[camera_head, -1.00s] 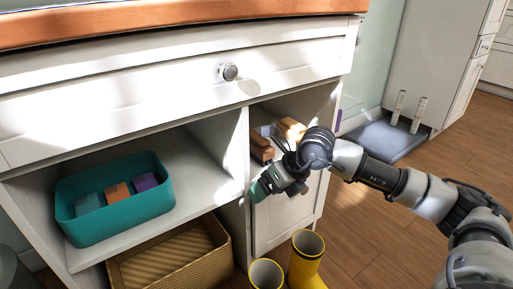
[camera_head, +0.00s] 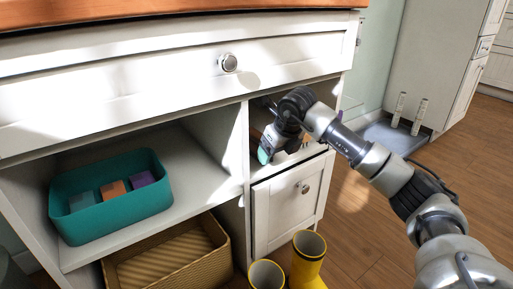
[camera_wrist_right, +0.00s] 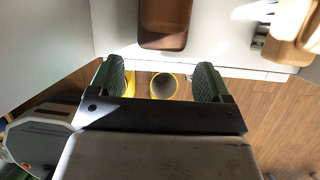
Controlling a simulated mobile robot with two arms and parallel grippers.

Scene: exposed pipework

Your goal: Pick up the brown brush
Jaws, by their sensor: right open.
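My right gripper (camera_head: 277,150) is at the open right compartment of the white cabinet, above the small door. It hides most of the brown things there in the head view. In the right wrist view my right gripper (camera_wrist_right: 160,82) is open, with green pads and nothing between them. A brown wooden piece (camera_wrist_right: 164,24) lies on the white shelf just beyond the fingers, apart from them. I cannot tell for certain which is the brush. My left gripper is not in view.
A teal bin (camera_head: 110,215) with several blocks stands on the left shelf, above a woven basket (camera_head: 170,262). Yellow boots (camera_head: 308,262) stand on the floor before the small door (camera_head: 290,205). The compartment's side walls are close to the gripper. Floor at right is clear.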

